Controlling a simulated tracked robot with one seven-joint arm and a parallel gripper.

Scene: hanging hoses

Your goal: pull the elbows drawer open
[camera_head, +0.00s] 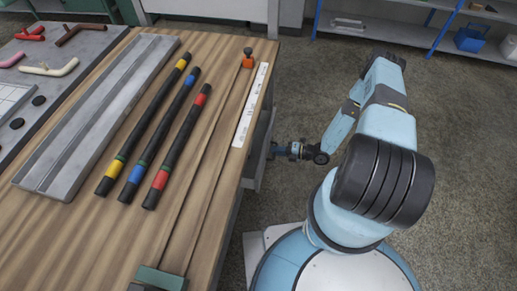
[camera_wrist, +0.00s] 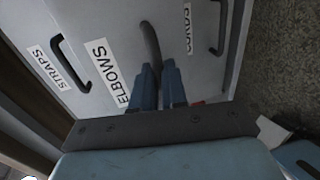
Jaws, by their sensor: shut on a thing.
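The elbows drawer front (camera_wrist: 113,50) is grey, with a white label (camera_wrist: 108,72) reading ELBOWS, in the wrist view. Its dark curved handle (camera_wrist: 150,40) stands beside the label. My gripper (camera_wrist: 160,72) has its two blue fingers shut on this handle, one on either side of its lower end. In the head view my gripper (camera_head: 280,150) is at the right side of the bench, below its top, against a grey drawer unit (camera_head: 262,150). The bench edge hides part of the unit, and I cannot tell how far the drawer stands out.
The straps drawer handle (camera_wrist: 70,62) is at left and another drawer's handle (camera_wrist: 218,28) at right. The wooden bench top (camera_head: 215,125) carries three banded hoses (camera_head: 160,130), a grey channel (camera_head: 95,110) and a white strip (camera_head: 250,105). Open floor (camera_head: 460,150) lies right.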

